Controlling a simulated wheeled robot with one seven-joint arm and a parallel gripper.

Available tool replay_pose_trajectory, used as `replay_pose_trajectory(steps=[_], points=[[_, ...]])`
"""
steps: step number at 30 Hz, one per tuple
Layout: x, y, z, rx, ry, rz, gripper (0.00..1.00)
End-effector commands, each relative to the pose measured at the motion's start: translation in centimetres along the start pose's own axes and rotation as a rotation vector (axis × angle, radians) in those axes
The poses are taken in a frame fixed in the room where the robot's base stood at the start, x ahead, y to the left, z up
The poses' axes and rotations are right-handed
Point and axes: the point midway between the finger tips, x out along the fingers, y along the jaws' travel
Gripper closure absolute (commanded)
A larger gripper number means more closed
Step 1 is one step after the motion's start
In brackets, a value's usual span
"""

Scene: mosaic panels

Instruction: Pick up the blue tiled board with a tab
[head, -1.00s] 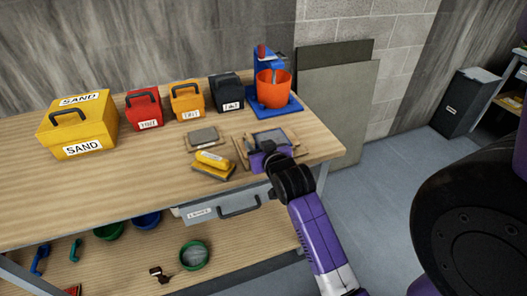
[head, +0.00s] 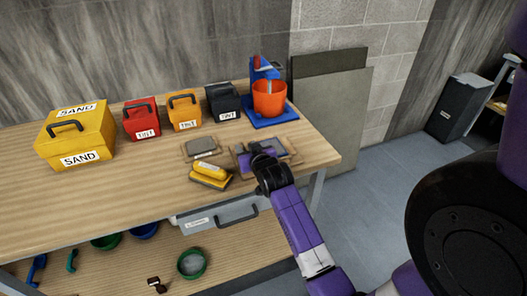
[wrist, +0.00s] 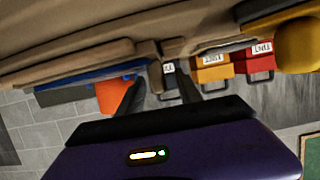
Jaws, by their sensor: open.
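The board with a dark blue-grey tiled face and brown rim (head: 287,148) lies near the bench's right end, partly hidden behind my gripper. My gripper (head: 254,152) is low over the board's front-left part in the head view. The wrist view is upside down. In it my two dark fingers (wrist: 157,82) stand apart, pointing at a brown board edge with a small protruding tab (wrist: 147,50). The tab lies close to the fingertips, roughly in line with the gap. I cannot tell whether the fingers touch it. The tiled face is not seen there.
A grey-faced board (head: 202,146) and a yellow-handled float (head: 210,174) lie just left. Behind stand an orange bucket (head: 269,98) on a blue stand, a black box (head: 224,102), orange and red boxes, and a yellow SAND box (head: 76,137). A drawer (head: 215,214) is below.

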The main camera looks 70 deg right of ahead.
Motion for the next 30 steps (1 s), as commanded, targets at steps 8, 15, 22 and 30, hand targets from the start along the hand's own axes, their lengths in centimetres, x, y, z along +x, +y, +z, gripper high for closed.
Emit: replay_pose_trajectory(steps=[8,15,22,30], points=[[-0.03,-0.01,0.01,0.000,0.000,0.000,1.00],[-0.04,-0.01,0.00,0.000,0.000,0.000,1.00],[-0.04,-0.01,0.00,0.000,0.000,0.000,1.00],[-0.04,-0.02,-0.01,0.000,0.000,0.000,1.00]])
